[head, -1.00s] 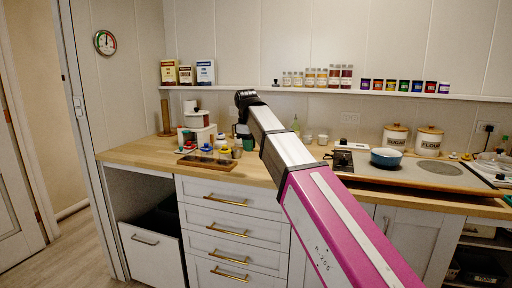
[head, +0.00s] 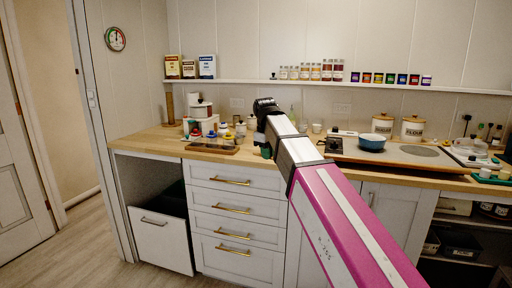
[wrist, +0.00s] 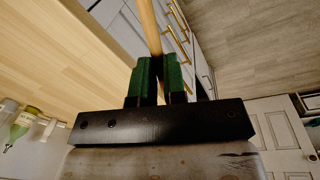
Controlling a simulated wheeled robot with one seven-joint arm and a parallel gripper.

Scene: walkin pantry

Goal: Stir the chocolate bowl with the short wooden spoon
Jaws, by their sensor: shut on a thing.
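My gripper (wrist: 160,80) is shut on a thin wooden shaft (wrist: 149,25), which stands out between the green finger pads in the wrist view. It looks like the handle of the short wooden spoon; the spoon's head is out of view. In the head view my gripper is at the arm's far end, over the counter, with its fingers mostly hidden. A blue bowl or pan (head: 372,142) sits on the hob to the right of my arm. Its contents are not visible, so I cannot tell whether it holds chocolate.
The wooden counter (head: 155,143) carries a tray (head: 212,148) with small jars around it at left. Sugar and flour canisters (head: 412,128) stand behind the hob. A narrow shelf (head: 235,82) with jars runs along the wall. An open white drawer (head: 160,238) juts out below.

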